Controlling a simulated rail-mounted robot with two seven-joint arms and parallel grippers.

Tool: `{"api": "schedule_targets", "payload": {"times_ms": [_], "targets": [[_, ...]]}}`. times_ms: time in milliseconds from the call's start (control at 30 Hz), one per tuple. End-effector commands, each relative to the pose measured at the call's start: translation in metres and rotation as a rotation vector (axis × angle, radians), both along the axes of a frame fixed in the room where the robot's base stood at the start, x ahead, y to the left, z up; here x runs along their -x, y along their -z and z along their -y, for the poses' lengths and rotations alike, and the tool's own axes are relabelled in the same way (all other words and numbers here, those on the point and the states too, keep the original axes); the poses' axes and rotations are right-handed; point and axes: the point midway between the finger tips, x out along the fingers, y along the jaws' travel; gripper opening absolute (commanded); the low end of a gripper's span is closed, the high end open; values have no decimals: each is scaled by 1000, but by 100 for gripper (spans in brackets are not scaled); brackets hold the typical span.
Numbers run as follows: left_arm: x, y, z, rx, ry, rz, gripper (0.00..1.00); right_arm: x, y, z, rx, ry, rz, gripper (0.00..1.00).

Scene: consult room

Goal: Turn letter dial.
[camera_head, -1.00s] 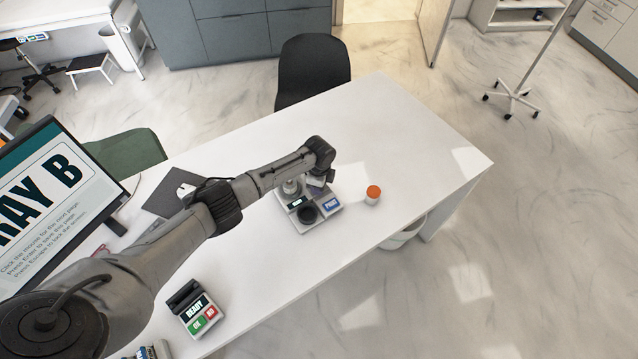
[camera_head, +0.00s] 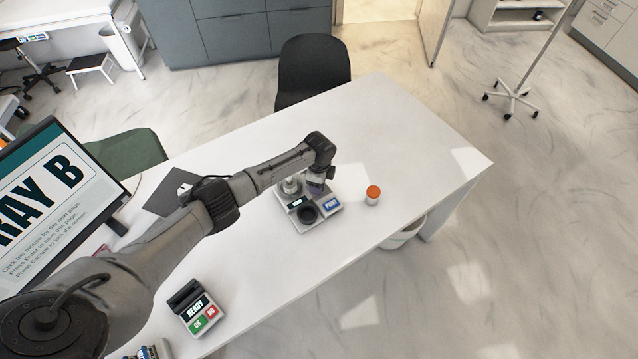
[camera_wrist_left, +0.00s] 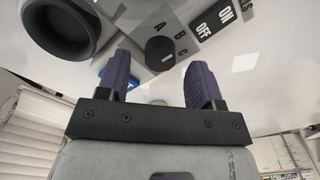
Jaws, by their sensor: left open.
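My left gripper (camera_wrist_left: 161,68) has two purple fingers, open, one appearing on each side of the dial. I cannot tell whether they touch it. In the head view my left gripper (camera_head: 316,189) hangs over the device and hides the dial. My right gripper is not in view.
An OFF/ON switch (camera_wrist_left: 214,21) is right of the dial in the left wrist view. An orange-capped bottle (camera_head: 373,195) stands right of the device. A READY box (camera_head: 197,314) with green and red buttons sits near the front edge.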

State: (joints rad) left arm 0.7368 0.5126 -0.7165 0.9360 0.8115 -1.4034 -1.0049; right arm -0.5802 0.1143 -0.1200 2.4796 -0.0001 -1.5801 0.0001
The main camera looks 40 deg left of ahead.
Motion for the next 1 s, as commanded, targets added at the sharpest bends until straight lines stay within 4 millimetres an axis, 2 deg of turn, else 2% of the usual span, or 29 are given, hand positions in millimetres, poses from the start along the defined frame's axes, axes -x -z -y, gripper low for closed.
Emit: {"api": "schedule_targets", "payload": {"times_ms": [33,200,500,700,1000], "targets": [[0,-12,0,-1,1,2,60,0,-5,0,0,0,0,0],[0,-47,0,0,1,3,60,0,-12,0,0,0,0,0],[0,-97,0,1,0,3,60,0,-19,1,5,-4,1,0],[0,-115,0,1,0,1,60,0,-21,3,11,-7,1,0],[0,-120,0,0,-1,0,60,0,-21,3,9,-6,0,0]]}}
